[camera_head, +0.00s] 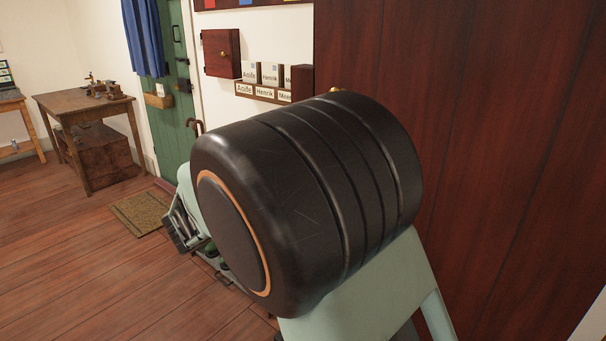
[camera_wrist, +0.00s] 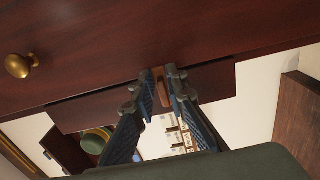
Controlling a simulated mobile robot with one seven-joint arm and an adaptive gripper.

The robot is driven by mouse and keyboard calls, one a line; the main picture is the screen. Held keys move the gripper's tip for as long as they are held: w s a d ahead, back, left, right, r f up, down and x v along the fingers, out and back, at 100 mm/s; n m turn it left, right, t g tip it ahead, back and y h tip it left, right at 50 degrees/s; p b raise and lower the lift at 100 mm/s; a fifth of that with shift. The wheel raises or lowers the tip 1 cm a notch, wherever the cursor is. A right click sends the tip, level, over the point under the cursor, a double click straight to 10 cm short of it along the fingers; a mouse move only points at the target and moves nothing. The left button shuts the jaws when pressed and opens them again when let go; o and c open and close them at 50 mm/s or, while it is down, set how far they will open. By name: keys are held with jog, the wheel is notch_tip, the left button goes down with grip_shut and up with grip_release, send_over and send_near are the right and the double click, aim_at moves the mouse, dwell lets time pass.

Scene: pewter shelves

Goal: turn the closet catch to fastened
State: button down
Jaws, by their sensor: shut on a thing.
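The closet (camera_head: 470,130) is a tall dark red-brown wooden front at the right of the head view. In the wrist view its wood (camera_wrist: 110,40) fills the top, with a round brass knob (camera_wrist: 21,65) at the left. The closet catch (camera_wrist: 161,88) is a small orange-brown bar at the edge of the wood. My gripper (camera_wrist: 166,80) is shut on it, a fingertip on each side. The fingers cover part of the catch, and I cannot tell how far it is turned. In the head view my arm hides the catch.
A small red wall cabinet (camera_head: 221,53) and a rack of name-labelled boxes (camera_head: 264,92) are on the wall beyond. A green door (camera_head: 175,100) with a doormat (camera_head: 146,212) and a wooden table (camera_head: 84,102) are further left. The floor at the left is clear.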

dwell(0.3)
jog(key=c, duration=2.1)
grip_release()
jog(key=v, duration=1.2)
